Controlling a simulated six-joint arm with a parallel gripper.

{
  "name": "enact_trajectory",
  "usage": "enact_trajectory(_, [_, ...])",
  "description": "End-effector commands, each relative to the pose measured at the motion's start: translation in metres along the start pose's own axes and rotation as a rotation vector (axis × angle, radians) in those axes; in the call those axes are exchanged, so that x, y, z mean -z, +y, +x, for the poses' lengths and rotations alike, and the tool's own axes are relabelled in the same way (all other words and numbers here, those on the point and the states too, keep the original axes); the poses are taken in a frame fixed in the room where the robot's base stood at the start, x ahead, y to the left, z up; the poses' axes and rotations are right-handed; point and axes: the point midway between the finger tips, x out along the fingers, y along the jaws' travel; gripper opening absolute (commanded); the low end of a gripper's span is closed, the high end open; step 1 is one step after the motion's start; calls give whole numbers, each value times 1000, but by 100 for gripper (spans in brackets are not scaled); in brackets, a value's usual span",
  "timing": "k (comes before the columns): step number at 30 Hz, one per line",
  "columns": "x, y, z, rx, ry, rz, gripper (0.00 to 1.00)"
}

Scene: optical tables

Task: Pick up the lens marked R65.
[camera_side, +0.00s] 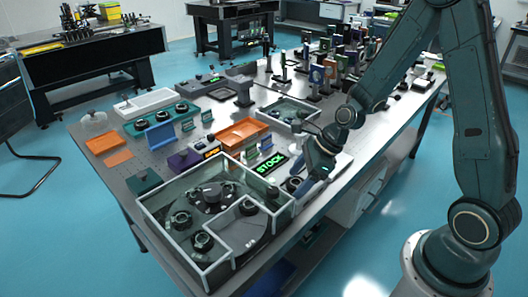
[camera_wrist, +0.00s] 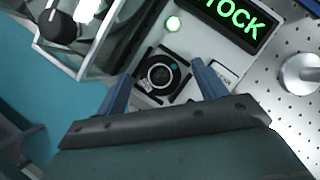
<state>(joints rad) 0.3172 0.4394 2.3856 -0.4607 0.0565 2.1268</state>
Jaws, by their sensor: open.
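A round black lens mount with a dark ring (camera_wrist: 160,74) sits on a square dark base in the wrist view. It lies beyond and between my fingertips, on a pale panel below the green STOCK sign (camera_wrist: 238,18). No R65 marking is readable on it, so I cannot tell whether it is the R65 lens. My gripper (camera_wrist: 161,82) is open, with one blue finger towards each side of the mount and nothing visible held. In the side view my gripper (camera_side: 299,193) is low over the table's front edge, beside the STOCK sign (camera_side: 271,163).
A clear-walled enclosure (camera_side: 172,228) with several round mounts stands left of my gripper. An orange tray (camera_side: 243,132) and another walled box (camera_side: 287,112) are farther back. Several upright optics crowd the far end. A silver knob (camera_wrist: 301,74) stands at right in the wrist view.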

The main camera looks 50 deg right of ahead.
Motion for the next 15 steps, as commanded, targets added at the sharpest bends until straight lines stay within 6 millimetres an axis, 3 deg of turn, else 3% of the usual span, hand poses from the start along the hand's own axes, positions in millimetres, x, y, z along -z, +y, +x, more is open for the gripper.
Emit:
enact_trajectory(1, [0, 0, 0, 0, 0, 0, 67])
enact_trajectory(8, [0, 0, 0, 0, 0, 0, 22])
enact_trajectory(15, [0, 0, 0, 0, 0, 0, 18])
